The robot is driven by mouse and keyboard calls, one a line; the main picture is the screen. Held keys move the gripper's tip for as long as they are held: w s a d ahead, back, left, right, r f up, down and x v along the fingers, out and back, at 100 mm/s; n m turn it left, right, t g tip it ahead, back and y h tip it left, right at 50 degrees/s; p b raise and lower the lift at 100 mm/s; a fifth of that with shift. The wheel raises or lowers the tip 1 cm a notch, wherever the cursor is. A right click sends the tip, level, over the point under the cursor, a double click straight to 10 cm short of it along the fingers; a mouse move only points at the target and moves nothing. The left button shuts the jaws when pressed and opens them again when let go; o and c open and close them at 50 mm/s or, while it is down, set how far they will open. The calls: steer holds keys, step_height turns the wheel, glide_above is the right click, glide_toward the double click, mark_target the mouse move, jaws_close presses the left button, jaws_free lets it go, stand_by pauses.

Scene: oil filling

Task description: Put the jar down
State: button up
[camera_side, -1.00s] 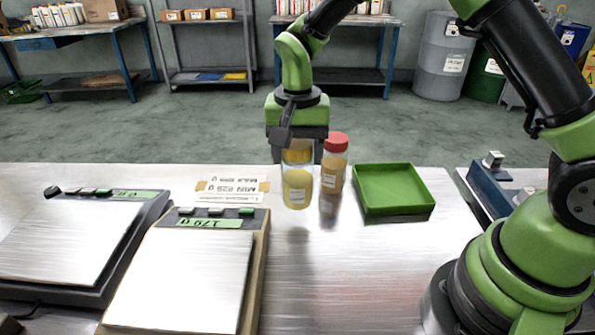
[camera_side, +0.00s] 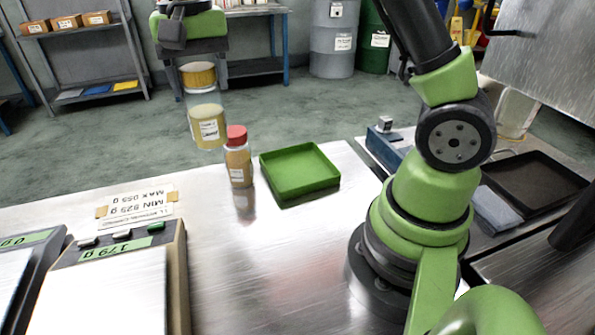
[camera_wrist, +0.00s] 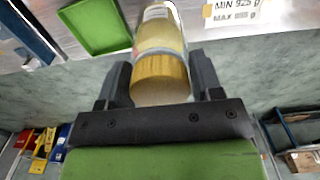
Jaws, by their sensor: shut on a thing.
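The jar (camera_side: 207,122) has a yellow lid, clear walls, pale yellow contents and a white label. My gripper (camera_side: 197,66) is shut on it at the lid end and holds it up, at the upper left in the side view. The jar hangs nearly upright, slightly tilted, above and left of a red-lidded jar. In the wrist view the jar (camera_wrist: 160,52) sits between the two fingers (camera_wrist: 160,82), its lid toward the palm.
The red-lidded jar (camera_side: 238,162) stands on the metal table (camera_side: 250,270) beside a green tray (camera_side: 300,170). The table's middle front is clear.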

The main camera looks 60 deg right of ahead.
steer(key=s+d, duration=0.3)
steer(key=d, duration=0.5)
steer(key=s+d, duration=0.2)
steer(key=d, duration=0.6)
step_height(320, 180, down, 15)
steer(key=shift+a+n, duration=0.25)
steer(key=shift+n, duration=0.05)
steer(key=shift+f, duration=0.15)
steer(key=o, duration=1.2)
steer(key=shift+o, duration=0.2)
